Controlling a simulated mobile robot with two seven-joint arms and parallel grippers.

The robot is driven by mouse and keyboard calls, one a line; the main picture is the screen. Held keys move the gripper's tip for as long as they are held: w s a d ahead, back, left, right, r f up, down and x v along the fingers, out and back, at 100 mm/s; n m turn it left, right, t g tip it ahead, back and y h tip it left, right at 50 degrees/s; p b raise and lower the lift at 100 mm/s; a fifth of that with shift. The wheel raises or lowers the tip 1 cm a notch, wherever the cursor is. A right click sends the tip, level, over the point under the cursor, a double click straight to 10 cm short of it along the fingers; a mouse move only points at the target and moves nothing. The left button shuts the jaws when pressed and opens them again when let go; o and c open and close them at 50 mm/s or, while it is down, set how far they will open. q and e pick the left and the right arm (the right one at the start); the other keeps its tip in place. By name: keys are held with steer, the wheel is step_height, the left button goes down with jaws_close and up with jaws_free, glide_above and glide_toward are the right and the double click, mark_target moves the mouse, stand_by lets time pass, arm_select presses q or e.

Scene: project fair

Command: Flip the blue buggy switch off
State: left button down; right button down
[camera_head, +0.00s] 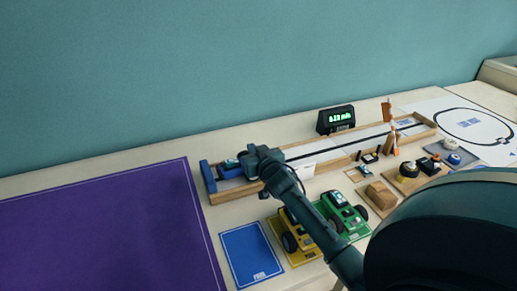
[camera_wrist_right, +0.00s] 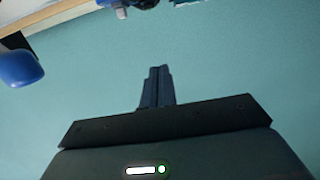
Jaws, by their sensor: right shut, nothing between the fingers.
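The blue buggy (camera_head: 229,170) sits at the left end of the long wooden track (camera_head: 222,196), partly hidden by my right gripper. I cannot make out its switch in the head view. In the right wrist view only a dark and blue part (camera_wrist_right: 142,4) shows at the top edge, perhaps the buggy. My right gripper (camera_head: 258,158) is over the track, just right of the blue buggy; I cannot tell whether they touch. Its fingers (camera_wrist_right: 155,88) are together and empty in the wrist view. My left gripper is not in view.
A blue end block (camera_head: 208,176) closes the track's left end. A yellow buggy (camera_head: 296,233) and a green buggy (camera_head: 343,212) stand in front, beside an empty blue mat (camera_head: 250,252). A display (camera_head: 336,119) stands behind the track. A purple mat (camera_head: 100,235) lies clear at left.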

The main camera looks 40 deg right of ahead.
steer(key=s, duration=0.1)
steer(key=s+r, duration=0.1)
steer(key=s+a+r, duration=0.1)
steer(key=s, duration=0.1)
steer(key=shift+s, duration=0.1)
stand_by(0.5)
